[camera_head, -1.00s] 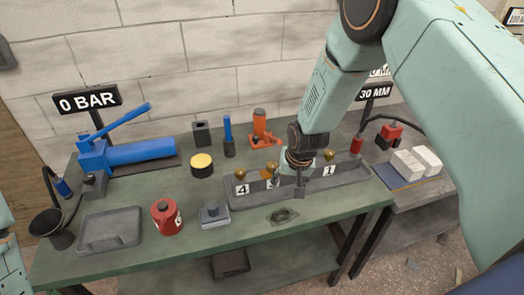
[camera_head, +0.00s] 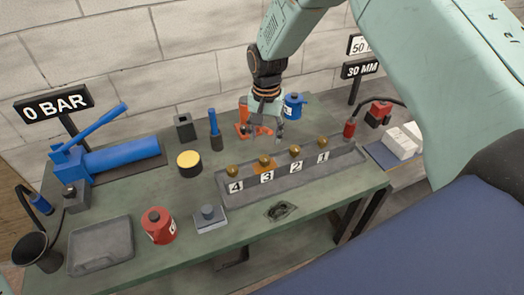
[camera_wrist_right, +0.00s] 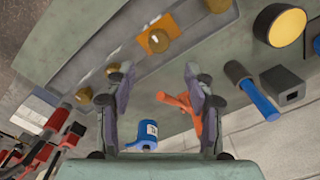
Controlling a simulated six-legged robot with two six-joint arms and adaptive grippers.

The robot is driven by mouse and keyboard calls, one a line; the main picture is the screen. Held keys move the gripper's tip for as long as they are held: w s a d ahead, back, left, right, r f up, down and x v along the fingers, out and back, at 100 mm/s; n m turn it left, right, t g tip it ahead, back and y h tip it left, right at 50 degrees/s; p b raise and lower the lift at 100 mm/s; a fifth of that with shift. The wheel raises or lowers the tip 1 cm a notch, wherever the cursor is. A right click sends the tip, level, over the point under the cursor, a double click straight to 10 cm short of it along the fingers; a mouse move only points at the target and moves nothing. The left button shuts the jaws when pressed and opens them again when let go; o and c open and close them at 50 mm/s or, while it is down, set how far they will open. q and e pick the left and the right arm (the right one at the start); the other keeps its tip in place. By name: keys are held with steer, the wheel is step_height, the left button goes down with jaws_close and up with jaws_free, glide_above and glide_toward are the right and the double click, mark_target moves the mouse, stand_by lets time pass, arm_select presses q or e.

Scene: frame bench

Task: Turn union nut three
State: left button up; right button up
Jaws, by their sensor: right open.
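My left gripper is not in view.
Brass nuts four (camera_head: 232,171), two (camera_head: 295,150) and one (camera_head: 323,142) stand on the same rail. A blue canister (camera_head: 294,105) and an orange tool (camera_head: 243,112) stand behind, near the gripper. A red canister (camera_head: 158,225) and grey tray (camera_head: 100,246) are at front left.

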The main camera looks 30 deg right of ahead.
mark_target(265, 158)
steer(key=shift+s+a, duration=0.15)
steer(key=shift+s, duration=0.3)
steer(key=shift+s+a+f, duration=0.1)
steer(key=shift+a, duration=0.1)
steer(key=f, duration=0.6)
steer(key=shift+w+d+f, duration=0.3)
steer(key=shift+s+a+f, duration=0.15)
steer(key=shift+s+f, duration=0.1)
steer(key=shift+f, duration=0.1)
steer(key=shift+a, duration=0.15)
steer(key=shift+w+f, duration=0.15)
steer(key=shift+w, duration=0.1)
steer(key=shift+f, duration=0.1)
steer(key=shift+c, duration=1.1)
steer(key=shift+s, duration=0.15)
steer(key=c, duration=0.5)
jaws_close()
